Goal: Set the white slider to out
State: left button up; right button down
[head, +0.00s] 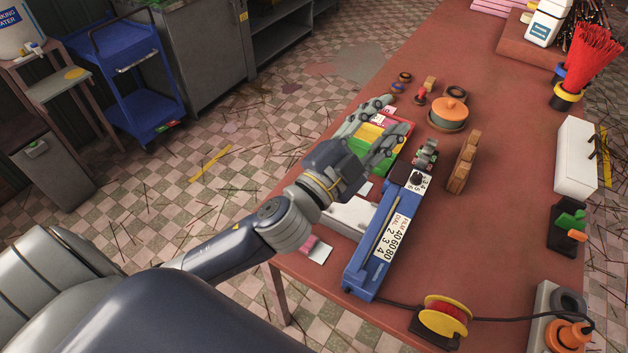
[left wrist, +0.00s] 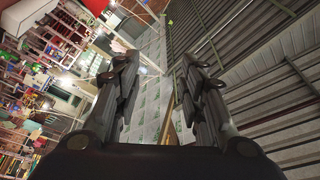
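My left gripper (head: 394,114) reaches in over the near-left edge of the table. Its fingers are spread, and it is open and empty; the left wrist view also shows the two fingers apart (left wrist: 158,58) with nothing between them. A blue device (head: 362,267) with a printed number scale and a black knob (head: 416,178) lies just right of the gripper. A white block-like part (head: 347,217) sits under the wrist, partly hidden by it. I cannot make out for certain which part is the white slider or its setting. My right gripper is not in view.
A red, yellow and green box (head: 372,135) lies behind the fingers. An orange-lidded pot (head: 449,112) and wooden blocks (head: 463,165) stand further right. A yellow and red spool (head: 444,317) and black cable lie at the front.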

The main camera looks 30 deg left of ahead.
pick_arm(q)
jog(key=s+d+r+m+g+h, duration=0.3)
jog(key=d+m+h, duration=0.25)
jog(key=m, duration=0.25)
jog(key=s+d+r+m+g+h, duration=0.2)
jog(key=d+r+m+g+h, duration=0.1)
jog(key=d+m+h, duration=0.3)
jog(key=s+d+f+m+g, duration=0.2)
jog(key=s+f+m+g, duration=0.2)
jog(key=f+m+g, duration=0.45)
jog(key=w+a+f+m+g+y, duration=0.2)
jog(key=a+f+m+y, duration=0.4)
jog(key=a+f+y, duration=0.3)
jog(key=w+a+f+n+y, duration=0.1)
jog(key=w+a+y, duration=0.15)
jog(key=a, duration=0.65)
jog(key=w+a+f+n+y, duration=0.15)
jog(key=a+y, duration=0.25)
jog(key=a, duration=0.6)
jog(key=shift+m+t, duration=0.35)
jog(key=shift+m, duration=0.15)
jog(key=p+x, duration=0.1)
jog(key=x, duration=0.2)
jog(key=p+x, duration=0.1)
jog(key=x, duration=0.3)
jog(key=p+x, duration=0.1)
jog(key=x, duration=0.2)
jog(key=shift+s+d+f, duration=0.1)
jog(key=shift+d+f, duration=0.1)
jog(key=shift+d, duration=0.05)
